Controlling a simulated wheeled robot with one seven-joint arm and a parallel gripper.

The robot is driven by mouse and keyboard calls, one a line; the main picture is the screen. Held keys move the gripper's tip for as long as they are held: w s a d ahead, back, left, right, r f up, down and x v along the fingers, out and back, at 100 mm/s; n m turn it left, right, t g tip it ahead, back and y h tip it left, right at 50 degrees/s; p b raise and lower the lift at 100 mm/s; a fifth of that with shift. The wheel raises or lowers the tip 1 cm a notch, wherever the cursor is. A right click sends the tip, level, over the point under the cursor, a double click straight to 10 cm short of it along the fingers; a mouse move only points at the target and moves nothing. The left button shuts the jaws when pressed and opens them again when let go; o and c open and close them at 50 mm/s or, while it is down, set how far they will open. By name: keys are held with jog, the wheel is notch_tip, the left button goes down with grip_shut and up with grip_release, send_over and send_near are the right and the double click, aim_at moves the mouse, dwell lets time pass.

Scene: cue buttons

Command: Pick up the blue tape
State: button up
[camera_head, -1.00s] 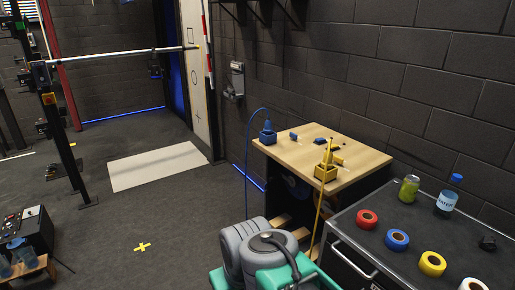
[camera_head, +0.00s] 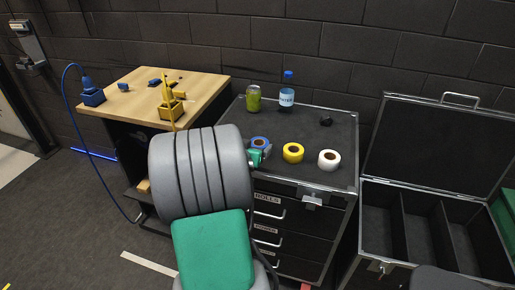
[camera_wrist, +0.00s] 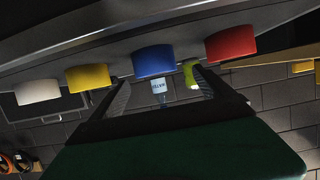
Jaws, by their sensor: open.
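The blue tape (camera_head: 260,142) lies on the dark top of the drawer cabinet, left of the yellow tape (camera_head: 293,153). In the wrist view, the blue tape (camera_wrist: 153,61) shows between the two fingers of my gripper (camera_wrist: 163,88), lined up with the gap. My gripper (camera_head: 258,158) is open and empty, close to the near side of the blue tape in the head view. I cannot tell whether the fingers touch it. My arm covers much of the gripper in the head view.
The white tape (camera_head: 329,160) lies right of the yellow one. The red tape (camera_wrist: 231,43) shows only in the wrist view. A green can (camera_head: 254,99) and water bottle (camera_head: 287,93) stand behind. An open case (camera_head: 432,190) is at right, a wooden table (camera_head: 142,92) at left.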

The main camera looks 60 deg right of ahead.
aim_at(257, 146)
jog(key=x, duration=0.3)
jog(key=p+x, duration=0.1)
jog(key=x, duration=0.1)
jog(key=shift+s+d+f, duration=0.1)
jog(key=shift+s+f, duration=0.15)
jog(key=shift+f, duration=0.2)
jog(key=c, duration=1.5)
